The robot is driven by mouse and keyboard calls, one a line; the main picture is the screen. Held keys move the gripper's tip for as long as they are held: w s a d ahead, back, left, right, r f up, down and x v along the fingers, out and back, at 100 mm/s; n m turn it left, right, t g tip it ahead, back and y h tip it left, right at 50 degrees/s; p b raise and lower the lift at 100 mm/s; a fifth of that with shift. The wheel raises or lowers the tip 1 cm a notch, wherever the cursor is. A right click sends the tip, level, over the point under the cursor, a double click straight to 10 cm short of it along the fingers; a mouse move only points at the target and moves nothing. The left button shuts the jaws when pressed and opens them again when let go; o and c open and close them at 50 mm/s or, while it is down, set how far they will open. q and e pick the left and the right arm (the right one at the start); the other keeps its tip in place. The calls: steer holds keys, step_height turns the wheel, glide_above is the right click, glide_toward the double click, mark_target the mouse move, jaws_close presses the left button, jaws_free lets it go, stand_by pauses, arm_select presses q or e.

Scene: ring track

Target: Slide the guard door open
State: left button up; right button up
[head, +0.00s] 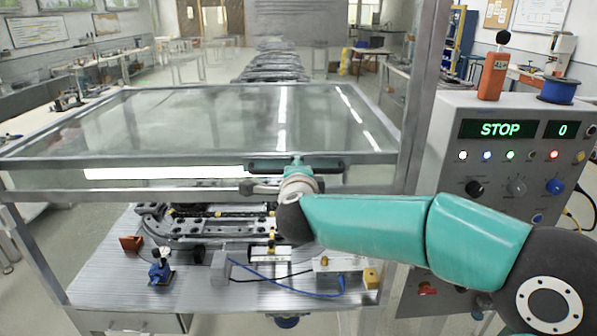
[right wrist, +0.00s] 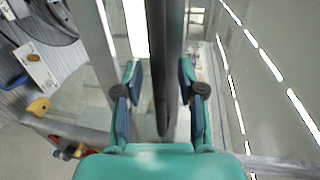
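The guard door (head: 190,125) is a large clear panel in a grey metal frame, above the track bench in the head view. A dark bar handle (head: 326,166) runs along its near edge. My right gripper (head: 296,164) is at the middle of this handle, partly hidden by its own wrist. In the right wrist view, the handle (right wrist: 174,50) passes between the two fingers of my right gripper (right wrist: 158,82). The fingers stand apart on either side of it; a gap shows on the left, and contact on the right is unclear. My left gripper is not in view.
Below the door, the ring track (head: 160,225) sits on a ribbed metal bench (head: 190,290) with a small blue clamp (head: 160,268) and cables. A control box (head: 455,150) on the right shows STOP and 0. A metal post (head: 422,100) stands between door and box.

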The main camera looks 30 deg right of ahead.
steer(key=shift+s+a, duration=0.1)
steer(key=v, duration=1.1)
steer(key=shift+s+a, duration=0.2)
steer(key=shift+s, duration=0.1)
